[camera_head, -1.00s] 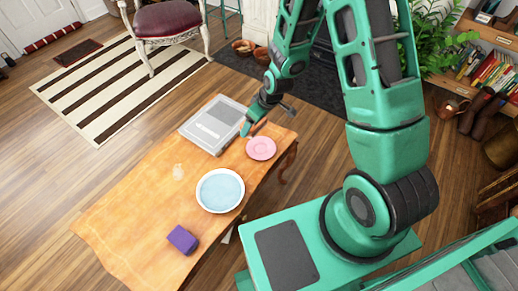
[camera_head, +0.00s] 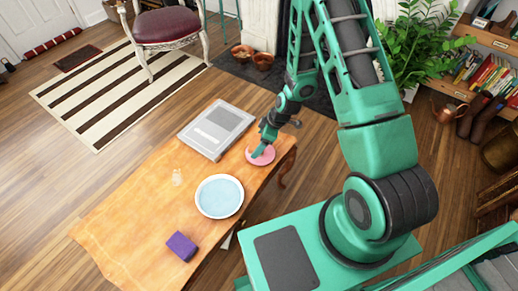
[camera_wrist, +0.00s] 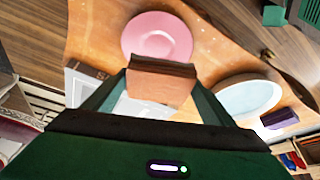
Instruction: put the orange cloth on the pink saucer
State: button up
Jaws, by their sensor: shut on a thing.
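My gripper (camera_wrist: 158,88) is shut on the orange cloth (camera_wrist: 160,82), which shows as a folded, block-like piece with a brown upper edge between the fingers. The pink saucer (camera_wrist: 157,37) lies just beyond the cloth in the wrist view, with its round inside bare. In the head view my gripper (camera_head: 262,147) is over the saucer (camera_head: 266,157) and covers part of it. The cloth is mostly hidden there by the gripper. I cannot tell how high the cloth is above the saucer.
On the wooden table (camera_head: 140,215) a grey box-like device (camera_head: 217,129) lies to the left of the saucer. The table's right edge is close to the saucer.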

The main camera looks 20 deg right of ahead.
jog(key=shift+w+d+f, duration=0.25)
jog(key=shift+d+f, duration=0.15)
jog(key=shift+d, duration=0.25)
jog(key=shift+f, duration=2)
jog(key=o, duration=1.1)
